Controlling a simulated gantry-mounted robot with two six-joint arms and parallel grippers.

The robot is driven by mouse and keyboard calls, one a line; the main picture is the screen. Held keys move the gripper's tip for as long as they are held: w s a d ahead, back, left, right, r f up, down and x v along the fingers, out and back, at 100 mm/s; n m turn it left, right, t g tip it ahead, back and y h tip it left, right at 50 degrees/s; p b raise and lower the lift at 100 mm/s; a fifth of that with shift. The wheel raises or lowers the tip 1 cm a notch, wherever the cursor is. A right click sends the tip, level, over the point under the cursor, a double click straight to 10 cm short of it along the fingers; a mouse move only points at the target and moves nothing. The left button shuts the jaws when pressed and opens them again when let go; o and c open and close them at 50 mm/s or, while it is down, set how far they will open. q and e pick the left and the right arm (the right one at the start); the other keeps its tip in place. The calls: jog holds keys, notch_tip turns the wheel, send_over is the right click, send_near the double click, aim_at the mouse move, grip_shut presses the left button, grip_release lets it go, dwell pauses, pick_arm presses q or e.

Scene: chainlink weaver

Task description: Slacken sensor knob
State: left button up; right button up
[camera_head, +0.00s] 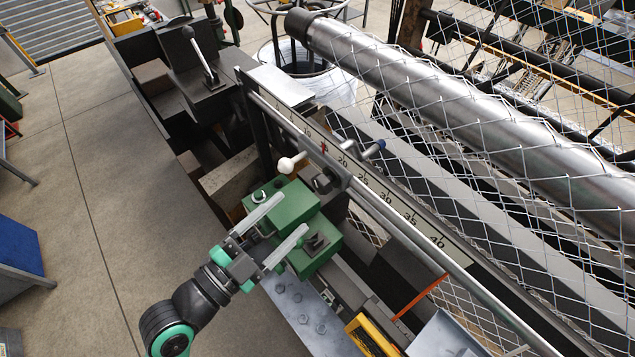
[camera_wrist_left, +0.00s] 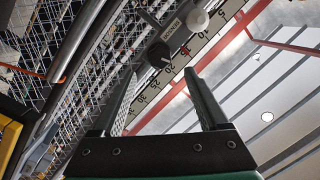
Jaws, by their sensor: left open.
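The sensor knob is a black round knob (camera_wrist_left: 160,54) beside a small label plate (camera_wrist_left: 172,28) in the left wrist view. It shows beyond the fingertips, roughly between them and apart from them. In the head view a dark knob (camera_head: 323,181) sits on the carriage by the ruler, just past the green box. My left gripper (camera_head: 294,212) is open and empty above the green box, its fingers pointing up and right toward the ruler rail. The gripper also shows in the wrist view (camera_wrist_left: 160,73). My right gripper is not in view.
Chain-link mesh and a large steel roller (camera_head: 430,90) fill the right. The green box (camera_head: 292,196) lies under the gripper. Open floor is left.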

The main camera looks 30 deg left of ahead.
aim_at(315, 189)
pick_arm(q)
jog(key=p+x, duration=0.1)
jog(key=x, duration=0.8)
jog(key=shift+w+p, duration=0.1)
jog(key=shift+p, duration=0.25)
grip_shut()
